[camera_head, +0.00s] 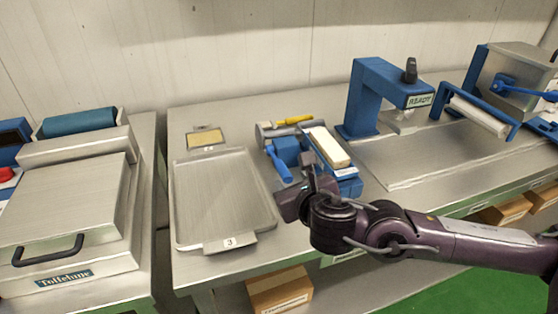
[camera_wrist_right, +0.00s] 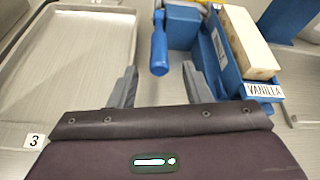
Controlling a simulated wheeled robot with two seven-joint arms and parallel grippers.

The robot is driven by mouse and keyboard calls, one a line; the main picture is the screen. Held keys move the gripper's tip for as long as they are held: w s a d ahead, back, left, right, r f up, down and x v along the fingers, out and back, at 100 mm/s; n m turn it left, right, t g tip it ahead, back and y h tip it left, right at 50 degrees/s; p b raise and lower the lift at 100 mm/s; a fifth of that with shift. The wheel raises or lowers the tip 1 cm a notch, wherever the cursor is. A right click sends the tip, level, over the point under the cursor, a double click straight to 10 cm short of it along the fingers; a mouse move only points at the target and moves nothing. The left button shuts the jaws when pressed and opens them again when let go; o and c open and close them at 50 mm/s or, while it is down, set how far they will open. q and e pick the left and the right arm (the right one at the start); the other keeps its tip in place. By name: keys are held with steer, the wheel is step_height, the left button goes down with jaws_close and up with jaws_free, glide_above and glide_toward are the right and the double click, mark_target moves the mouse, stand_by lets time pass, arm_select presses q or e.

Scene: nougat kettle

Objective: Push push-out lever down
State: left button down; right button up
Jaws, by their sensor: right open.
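The push-out lever, a blue handle (camera_head: 279,165), sticks out from the front left of a blue device (camera_head: 288,150) on the middle table. In the right wrist view the blue lever (camera_wrist_right: 159,50) points toward me, between and just beyond the fingertips. My right gripper (camera_wrist_right: 160,80) is open, with a grey finger on each side. It looks empty, and I cannot tell if it touches the lever. In the head view my right gripper (camera_head: 305,180) is in front of the device, partly hidden by its own wrist. My left gripper is not in view.
A cream block (camera_head: 328,147) lies in a blue holder labelled VANILLA, right of the lever. A metal tray (camera_head: 220,195) marked 3 lies to the left. A blue press (camera_head: 364,95) stands behind right. A steel machine (camera_head: 65,215) fills the left table.

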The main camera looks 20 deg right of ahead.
mark_target(289, 177)
steer(key=shift+w+f, duration=0.2)
steer(key=shift+w, duration=0.35)
steer(key=x, duration=0.3)
steer(key=shift+x, duration=1)
steer(key=shift+w+f, duration=0.1)
steer(key=shift+w, duration=0.1)
steer(key=c, duration=0.7)
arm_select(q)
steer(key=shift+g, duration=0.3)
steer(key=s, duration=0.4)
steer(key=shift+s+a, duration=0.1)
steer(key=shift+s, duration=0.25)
arm_select(e)
jaws_close()
